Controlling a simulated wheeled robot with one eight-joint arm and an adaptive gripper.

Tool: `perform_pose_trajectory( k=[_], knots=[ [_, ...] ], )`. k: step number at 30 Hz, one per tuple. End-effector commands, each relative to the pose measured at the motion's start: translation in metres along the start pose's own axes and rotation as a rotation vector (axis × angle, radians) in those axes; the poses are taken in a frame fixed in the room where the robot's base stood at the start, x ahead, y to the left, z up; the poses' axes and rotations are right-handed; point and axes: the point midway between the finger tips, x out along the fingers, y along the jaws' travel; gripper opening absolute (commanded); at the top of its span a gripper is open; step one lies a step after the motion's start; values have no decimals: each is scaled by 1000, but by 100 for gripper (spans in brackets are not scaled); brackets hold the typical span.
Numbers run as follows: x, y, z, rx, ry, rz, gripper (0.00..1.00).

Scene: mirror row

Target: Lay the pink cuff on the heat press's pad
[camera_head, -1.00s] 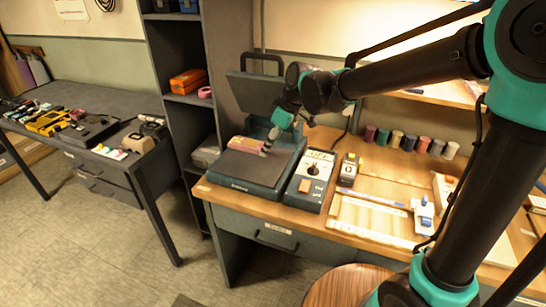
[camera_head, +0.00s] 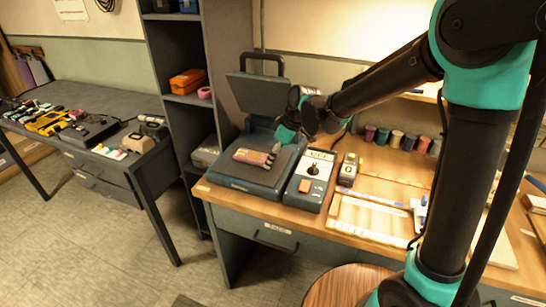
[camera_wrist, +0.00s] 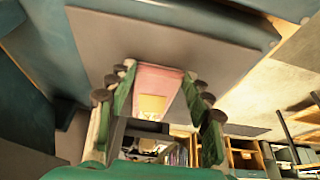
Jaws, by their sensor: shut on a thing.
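The pink cuff (camera_head: 249,157), with a yellowish patch, is over the dark pad (camera_head: 258,178) of the heat press. It looks roughly flat and very near the pad; I cannot tell whether it touches. My gripper (camera_head: 271,157) comes in from the right and is shut on the cuff's right end. In the wrist view the cuff (camera_wrist: 157,82) shows between the green fingers of my gripper (camera_wrist: 155,92), with the grey pad (camera_wrist: 175,40) behind it. The press's upper plate (camera_head: 257,95) is raised at the back.
A control box (camera_head: 311,180) with a dial stands right of the press. A small device (camera_head: 348,170), a ruler tray (camera_head: 372,218) and several thread spools (camera_head: 396,138) lie further right. A shelf unit with an orange box (camera_head: 187,82) stands left.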

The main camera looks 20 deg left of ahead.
Motion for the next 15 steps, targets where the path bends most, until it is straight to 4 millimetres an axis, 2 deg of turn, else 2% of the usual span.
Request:
perform_pose_trajectory(
  k=[4,5,9,15],
  knots=[
    [3,0,1,0,0,0,22],
    [2,0,1,0,0,0,55],
    [2,0,1,0,0,0,72],
    [2,0,1,0,0,0,72]
  ],
)
